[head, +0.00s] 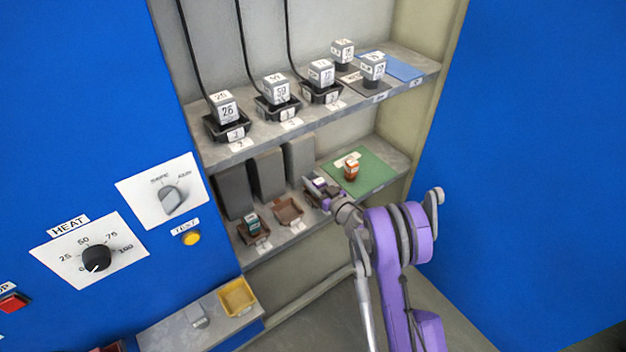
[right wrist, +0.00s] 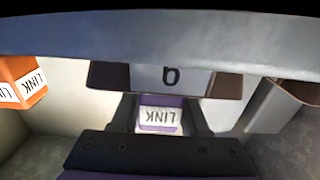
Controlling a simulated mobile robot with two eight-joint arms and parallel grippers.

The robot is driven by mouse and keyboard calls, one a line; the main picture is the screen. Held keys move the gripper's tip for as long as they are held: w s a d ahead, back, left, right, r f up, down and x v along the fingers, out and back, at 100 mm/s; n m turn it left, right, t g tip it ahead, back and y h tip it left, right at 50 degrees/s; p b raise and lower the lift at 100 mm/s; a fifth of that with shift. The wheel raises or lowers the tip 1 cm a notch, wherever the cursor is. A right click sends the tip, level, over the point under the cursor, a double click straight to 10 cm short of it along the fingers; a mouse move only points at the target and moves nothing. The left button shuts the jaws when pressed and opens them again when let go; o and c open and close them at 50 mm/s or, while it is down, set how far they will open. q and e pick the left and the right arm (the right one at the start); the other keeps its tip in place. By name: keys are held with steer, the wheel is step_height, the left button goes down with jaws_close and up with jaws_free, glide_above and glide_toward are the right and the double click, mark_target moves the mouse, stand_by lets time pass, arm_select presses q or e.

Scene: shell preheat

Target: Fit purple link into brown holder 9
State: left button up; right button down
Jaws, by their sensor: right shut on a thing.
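My right gripper (head: 318,187) is over the right end of the lower shelf's row of holders. It is shut on the purple link (right wrist: 158,118), whose white LINK label shows between the fingers in the right wrist view. In that view a tag (right wrist: 172,77) with a figure that may be a 9 stands just beyond the link. Dark brown parts of a holder (right wrist: 225,86) show beside the tag. Whether the link touches this holder I cannot tell. In the head view the gripper mostly hides that spot. My left gripper is not in view.
An empty brown holder (head: 288,211) is left of the gripper; another (head: 253,238) holds a teal link (head: 252,222). An orange link (head: 351,168) stands on a green mat (head: 374,168) to the right. Grey blocks (head: 267,172) stand behind. The upper shelf (head: 262,141) overhangs.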

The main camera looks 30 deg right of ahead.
steer(key=shift+c, duration=2)
jaws_free()
